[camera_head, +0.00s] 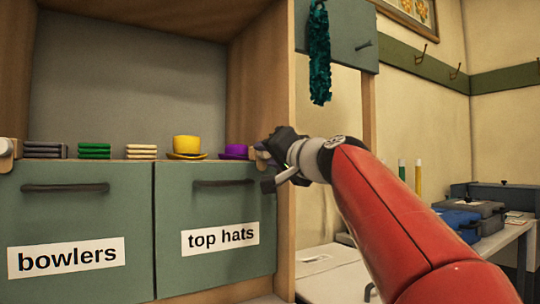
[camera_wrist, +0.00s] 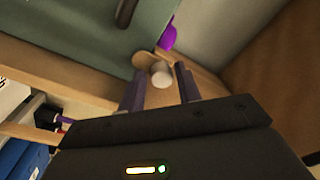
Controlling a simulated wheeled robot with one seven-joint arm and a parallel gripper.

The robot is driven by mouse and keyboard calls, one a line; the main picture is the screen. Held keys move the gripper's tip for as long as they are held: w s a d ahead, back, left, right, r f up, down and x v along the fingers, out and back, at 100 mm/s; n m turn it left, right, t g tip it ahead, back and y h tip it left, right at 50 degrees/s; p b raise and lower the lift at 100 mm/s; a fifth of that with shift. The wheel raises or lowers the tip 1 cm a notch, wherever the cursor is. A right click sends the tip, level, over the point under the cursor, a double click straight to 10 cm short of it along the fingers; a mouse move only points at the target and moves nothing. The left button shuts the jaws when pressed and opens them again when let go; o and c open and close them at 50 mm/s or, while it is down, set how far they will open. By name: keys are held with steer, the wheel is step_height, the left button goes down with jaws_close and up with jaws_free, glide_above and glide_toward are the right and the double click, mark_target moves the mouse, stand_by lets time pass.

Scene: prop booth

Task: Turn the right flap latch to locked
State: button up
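The right flap latch (camera_wrist: 143,59) is a wooden tab with a pale round knob (camera_wrist: 161,74), at the edge of the green right flap (camera_wrist: 85,30) in the wrist view. In the head view my gripper mostly hides this latch. The right flap, labelled "top hats" (camera_head: 220,238), stands upright and looks closed. My gripper (camera_wrist: 158,72) is open, its two dark fingers on either side of the knob in the picture. I cannot tell whether they touch it. In the head view my gripper (camera_head: 273,160) is at the flap's upper right corner.
The left flap, labelled "bowlers" (camera_head: 70,257), has its own latch knob (camera_head: 6,147). A teal garland (camera_head: 319,55) hangs above my gripper. A table (camera_head: 505,247) with cases stands right.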

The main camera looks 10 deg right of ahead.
steer(key=b+v, duration=0.1)
steer(key=v, duration=0.6)
steer(key=shift+s+b, duration=0.4)
steer(key=shift+d, duration=0.15)
